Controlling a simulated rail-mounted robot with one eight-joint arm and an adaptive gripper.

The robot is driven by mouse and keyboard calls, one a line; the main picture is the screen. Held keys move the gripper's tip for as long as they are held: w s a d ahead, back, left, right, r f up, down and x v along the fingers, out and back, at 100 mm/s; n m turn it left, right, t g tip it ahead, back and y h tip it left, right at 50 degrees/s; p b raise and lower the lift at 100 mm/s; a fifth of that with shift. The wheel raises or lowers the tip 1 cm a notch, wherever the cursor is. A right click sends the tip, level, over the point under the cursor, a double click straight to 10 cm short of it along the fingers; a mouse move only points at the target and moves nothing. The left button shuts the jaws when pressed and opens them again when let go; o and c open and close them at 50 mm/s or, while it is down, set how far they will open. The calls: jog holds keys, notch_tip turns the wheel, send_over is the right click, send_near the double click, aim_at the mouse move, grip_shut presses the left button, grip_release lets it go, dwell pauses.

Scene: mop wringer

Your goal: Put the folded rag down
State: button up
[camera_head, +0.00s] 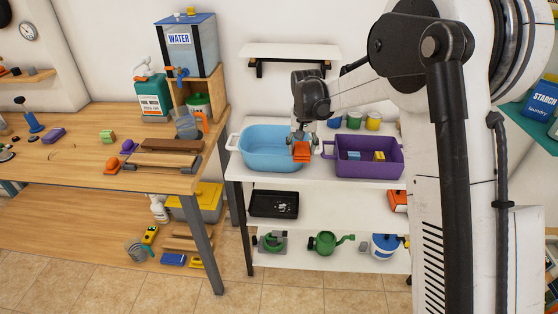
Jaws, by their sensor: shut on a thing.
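The folded rag is the small orange block-like piece (302,152) in the camera_head view. My gripper (301,140) is shut on it from above. The rag is held at the right end of the light blue basin (262,163), in front of the gap between the basin and the purple bin (345,170). I cannot tell exactly how high it is above the white shelf top or whether it touches the basin rim. My fingers are small in the view and partly merge with the rag.
The purple bin holds a blue and a yellow piece. A black tray (274,204) and a green watering can (326,243) stand on lower shelves. The wooden workbench (80,150) at left carries a water tank (189,48). A small white wall shelf (290,51) hangs behind.

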aim_at(274, 149)
jog(key=w+a+b, duration=0.2)
jog(key=w+a, duration=1)
jog(key=a, duration=0.2)
jog(key=shift+a+f, duration=0.1)
jog(key=shift+f, duration=4.85)
jog(key=shift+f, duration=0.1)
jog(key=o, duration=1.1)
jog(key=shift+c, duration=0.2)
